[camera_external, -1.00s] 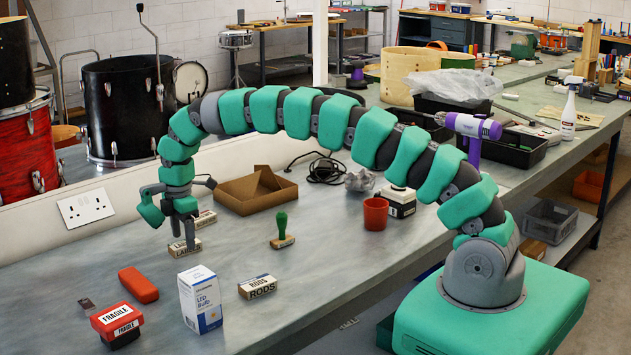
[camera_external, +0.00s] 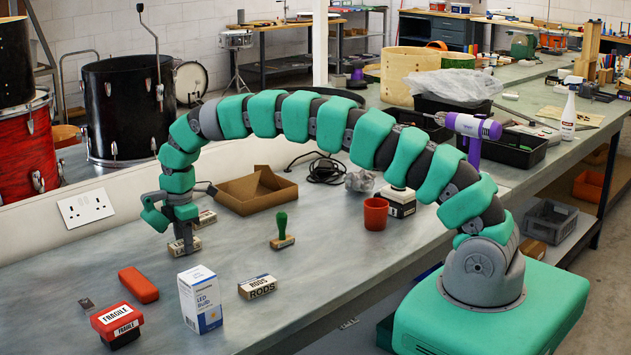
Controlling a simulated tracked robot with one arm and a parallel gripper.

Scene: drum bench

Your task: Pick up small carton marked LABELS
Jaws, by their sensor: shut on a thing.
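The small LABELS carton (camera_external: 180,249) lies on the grey bench at the left, below my gripper (camera_external: 184,243). My gripper points down and is shut on the carton, its fingers hiding most of the lettering. The carton appears to be at bench level; I cannot tell whether it is clear of the surface. Another small carton (camera_external: 206,218) lies just behind, partly hidden by my gripper.
A RODS carton (camera_external: 258,287), an LED bulb box (camera_external: 200,300), a red FRAGILE stamp (camera_external: 117,322) and a red case (camera_external: 139,285) stand in front. A green-handled stamp (camera_external: 282,233) and an open cardboard tray (camera_external: 255,190) are to the right.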

